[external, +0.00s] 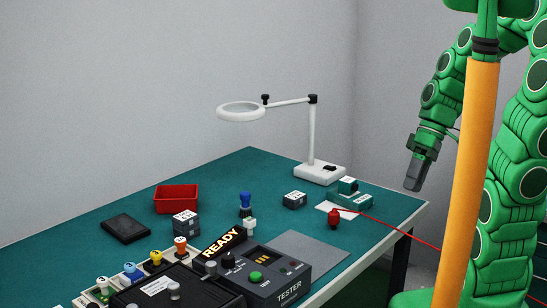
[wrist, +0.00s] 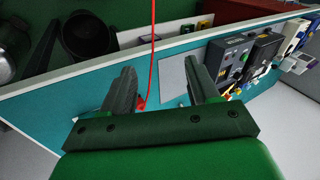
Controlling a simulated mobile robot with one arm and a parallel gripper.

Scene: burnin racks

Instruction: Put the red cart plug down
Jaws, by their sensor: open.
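The red cart plug (external: 334,217) stands on the green table mat near the right part of the table, beside a white card. Its thin red cable (external: 400,230) runs right over the table edge. In the wrist view the plug (wrist: 140,103) shows partly, beside the left finger, with the cable (wrist: 153,40) crossing the view. My gripper (external: 412,186) hangs above the table's right end, to the right of the plug and clear of it. In the wrist view my gripper (wrist: 162,82) has its fingers wide apart, with nothing held between them.
A white magnifier lamp (external: 312,140) stands at the back. A green and white device (external: 349,194) is close behind the plug. A grey pad (external: 305,254) lies in front of it. The black tester (external: 262,277) and a red bin (external: 176,198) are farther left.

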